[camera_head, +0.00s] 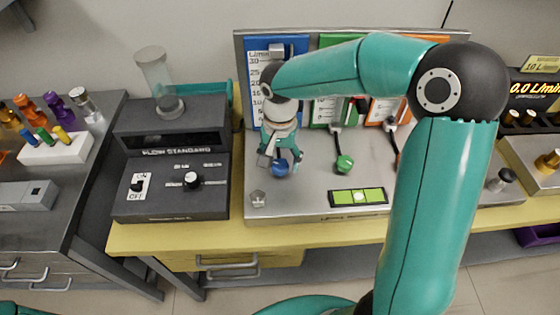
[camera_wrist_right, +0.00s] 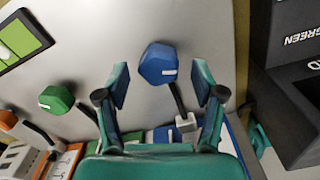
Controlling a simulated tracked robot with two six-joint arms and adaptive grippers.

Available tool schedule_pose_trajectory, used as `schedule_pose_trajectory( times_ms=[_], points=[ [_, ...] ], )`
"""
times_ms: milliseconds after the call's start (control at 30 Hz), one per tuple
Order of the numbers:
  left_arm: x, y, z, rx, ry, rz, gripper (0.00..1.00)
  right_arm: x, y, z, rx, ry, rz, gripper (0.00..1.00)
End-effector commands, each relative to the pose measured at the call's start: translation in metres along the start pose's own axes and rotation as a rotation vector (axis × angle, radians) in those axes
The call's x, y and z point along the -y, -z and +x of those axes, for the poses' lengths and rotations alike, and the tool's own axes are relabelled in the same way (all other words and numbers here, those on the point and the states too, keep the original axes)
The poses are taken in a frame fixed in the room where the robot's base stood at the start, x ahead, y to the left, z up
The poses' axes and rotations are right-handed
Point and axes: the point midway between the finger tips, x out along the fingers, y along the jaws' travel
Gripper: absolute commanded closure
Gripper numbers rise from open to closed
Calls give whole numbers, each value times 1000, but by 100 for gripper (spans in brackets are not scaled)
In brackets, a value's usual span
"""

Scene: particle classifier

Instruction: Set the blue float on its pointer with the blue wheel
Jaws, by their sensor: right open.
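The blue wheel (camera_head: 279,168) sits at the front of the blue column on the metal panel. In the right wrist view the blue wheel (camera_wrist_right: 157,66) has a white mark and lies ahead of and between the open fingers, apart from both. My right gripper (camera_head: 281,160) points down over the wheel; its fingers (camera_wrist_right: 163,88) are spread and empty. The blue scale panel (camera_head: 262,55) stands behind, partly hidden by my arm. The blue float and its pointer cannot be made out. My left gripper is not in view.
A green wheel (camera_head: 344,164) is right of the blue one, with a spirit level (camera_head: 358,197) in front. The dark flow standard box (camera_head: 172,187) stands close on the left. My right arm hides much of the panel's right side.

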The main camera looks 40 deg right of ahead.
Motion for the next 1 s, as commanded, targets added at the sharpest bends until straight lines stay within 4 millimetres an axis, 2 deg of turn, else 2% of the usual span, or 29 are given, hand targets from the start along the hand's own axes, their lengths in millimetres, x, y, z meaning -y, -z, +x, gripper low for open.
schedule_pose_trajectory(
  times_ms=[133, 433, 467, 800, 1000],
  points=[
    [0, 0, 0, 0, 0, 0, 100, 0, 0, 10, 1, -1, -1, 32],
    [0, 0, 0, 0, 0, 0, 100, 0, 0, 12, 0, 0, 0, 32],
    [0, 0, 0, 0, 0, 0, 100, 0, 0, 12, 0, 0, 0, 35],
    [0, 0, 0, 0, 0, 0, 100, 0, 0, 12, 0, 1, 0, 92],
    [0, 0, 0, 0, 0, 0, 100, 0, 0, 11, 0, 1, -10, 92]
  ],
)
